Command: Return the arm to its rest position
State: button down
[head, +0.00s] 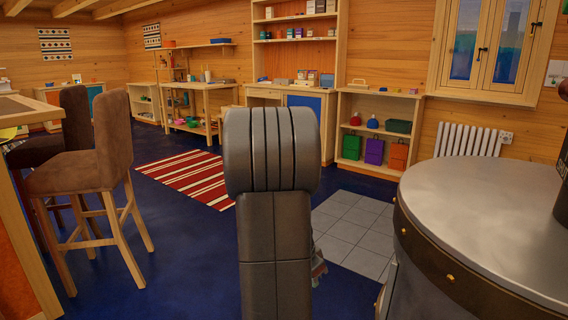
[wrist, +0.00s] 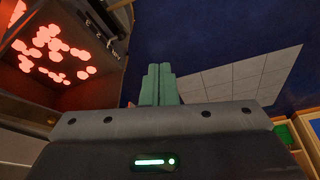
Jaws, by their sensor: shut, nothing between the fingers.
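My arm (head: 272,200) stands upright in the middle of the head view, its grey links blocking part of the room behind. In the head view my gripper is mostly hidden behind the arm; only a small piece shows low at its right side. In the wrist view my gripper (wrist: 160,72) shows two green fingers pressed together with nothing between them. They point out over the blue floor.
A round metal-topped unit (head: 490,215) stands close at the right. Brown bar stools (head: 80,170) stand at the left. A striped rug (head: 192,178) and grey tiles (head: 358,228) lie on the blue floor. Glowing red embers (wrist: 55,50) show upper left in the wrist view.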

jog(key=w+d+m+g+p, duration=0.3)
jog(key=d+m+p, duration=0.5)
jog(key=d, duration=1)
jog(key=shift+m+h+p, duration=0.3)
jog(key=shift+m+p, duration=0.05)
jog(key=shift+m, duration=0.25)
